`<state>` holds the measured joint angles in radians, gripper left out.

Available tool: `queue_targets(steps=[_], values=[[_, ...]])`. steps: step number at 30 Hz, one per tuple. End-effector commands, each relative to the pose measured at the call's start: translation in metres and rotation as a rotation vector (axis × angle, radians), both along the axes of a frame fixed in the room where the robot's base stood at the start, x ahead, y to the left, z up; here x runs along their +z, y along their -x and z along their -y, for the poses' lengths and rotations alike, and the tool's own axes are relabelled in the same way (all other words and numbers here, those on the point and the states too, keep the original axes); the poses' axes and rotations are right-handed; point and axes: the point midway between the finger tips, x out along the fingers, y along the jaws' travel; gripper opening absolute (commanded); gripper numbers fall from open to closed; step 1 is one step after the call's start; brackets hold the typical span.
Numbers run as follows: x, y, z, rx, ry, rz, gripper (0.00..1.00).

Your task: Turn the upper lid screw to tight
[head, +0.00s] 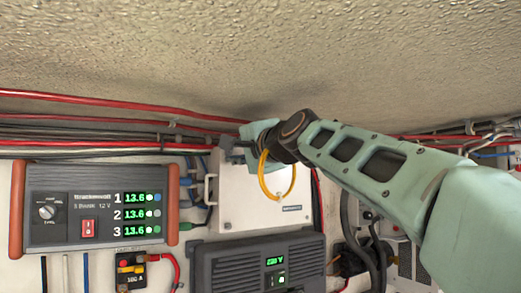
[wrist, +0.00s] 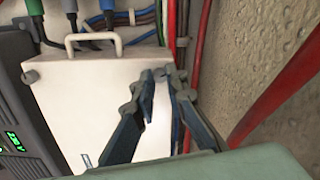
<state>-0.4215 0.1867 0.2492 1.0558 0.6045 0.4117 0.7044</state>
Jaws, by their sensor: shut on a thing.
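A white box (head: 265,200) with a flat lid is on the wall, below my arm. It fills much of the wrist view (wrist: 95,105), its handle at the top there. My gripper (wrist: 159,76) is at the lid's upper left corner as the head view has it. Its two fingers are closed together on the upper lid screw (wrist: 159,73), which is mostly hidden between the grey fingertips. In the head view my gripper (head: 232,144) is partly hidden by my wrist. Another lid screw, the lower one (wrist: 30,77), shows at the lid's other corner, clear of my fingers.
A charger panel (head: 95,205) with green readouts is left of the box. A dark unit (head: 262,262) with a green display stands below it. Red cables (head: 110,100) run along the wall under the textured ceiling, close to my gripper. A yellow loop (head: 262,180) shows by my wrist.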

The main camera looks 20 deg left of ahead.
Motion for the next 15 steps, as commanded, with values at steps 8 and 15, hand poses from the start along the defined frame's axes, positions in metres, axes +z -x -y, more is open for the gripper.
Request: queue_targets(steps=[8,15], values=[[-0.0003,-0.0002,0.0003,-0.001,-0.154,-0.192,0.00],[-0.0004,0.0003,-0.0003,0.001,-0.254,-0.318,0.00]])
